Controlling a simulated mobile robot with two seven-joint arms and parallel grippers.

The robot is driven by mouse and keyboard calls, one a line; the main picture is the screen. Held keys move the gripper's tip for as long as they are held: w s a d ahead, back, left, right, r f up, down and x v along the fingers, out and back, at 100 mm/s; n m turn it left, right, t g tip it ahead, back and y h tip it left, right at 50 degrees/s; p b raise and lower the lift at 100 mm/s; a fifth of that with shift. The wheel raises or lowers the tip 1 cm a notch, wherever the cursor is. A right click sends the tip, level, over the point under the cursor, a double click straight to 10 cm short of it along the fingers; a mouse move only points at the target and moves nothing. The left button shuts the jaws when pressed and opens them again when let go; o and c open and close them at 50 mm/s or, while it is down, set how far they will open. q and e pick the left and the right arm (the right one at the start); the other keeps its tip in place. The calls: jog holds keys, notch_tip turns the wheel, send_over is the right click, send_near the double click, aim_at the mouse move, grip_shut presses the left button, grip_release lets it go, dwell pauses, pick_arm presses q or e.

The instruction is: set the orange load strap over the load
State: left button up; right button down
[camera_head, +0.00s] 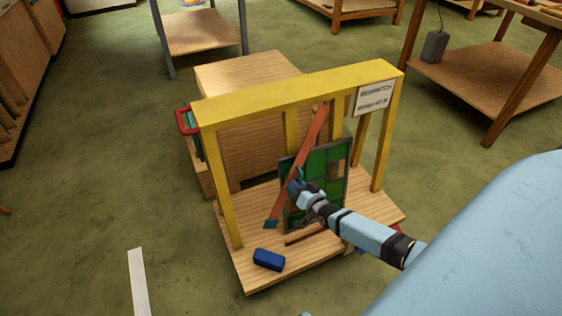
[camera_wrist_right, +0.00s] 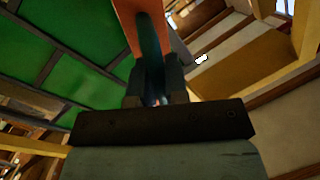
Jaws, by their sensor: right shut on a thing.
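The orange load strap (camera_head: 312,140) is a long, stiff-looking band slanting from the yellow frame's top beam down to a teal end (camera_head: 271,224) at lower left. It passes in front of the left part of the load, a green leaded panel (camera_head: 330,165) standing upright on the wooden cart deck. My right gripper (camera_head: 297,182) is shut on the strap in front of the panel's left side. In the right wrist view the strap (camera_wrist_right: 128,12) runs up from my fingers (camera_wrist_right: 155,85), with the panel (camera_wrist_right: 40,50) to the left. My left gripper is not in view.
The yellow frame (camera_head: 290,92) with a white sign stands over the wooden deck (camera_head: 235,262). A blue block (camera_head: 268,260) lies at the deck's front. A wooden box (camera_head: 245,75) is behind, with a red handle (camera_head: 184,122) at left. Green floor is open at left.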

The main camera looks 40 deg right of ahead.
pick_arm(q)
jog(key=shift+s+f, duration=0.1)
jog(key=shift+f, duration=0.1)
pick_arm(e)
jog(key=s+d+f+n, duration=0.1)
jog(key=d, duration=0.3)
jog(key=s+d+n, duration=0.1)
jog(key=d+n, duration=0.1)
jog(key=d, duration=0.2)
jog(key=s+d+f+n+g, duration=0.1)
jog(key=d+n, duration=0.1)
jog(key=d, duration=0.1)
jog(key=shift+s+d+f, duration=0.1)
jog(key=shift+d+f, duration=0.25)
jog(key=shift+d, duration=0.05)
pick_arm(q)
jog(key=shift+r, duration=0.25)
pick_arm(e)
jog(key=c, duration=1.1)
grip_release()
jog(key=shift+d, duration=0.1)
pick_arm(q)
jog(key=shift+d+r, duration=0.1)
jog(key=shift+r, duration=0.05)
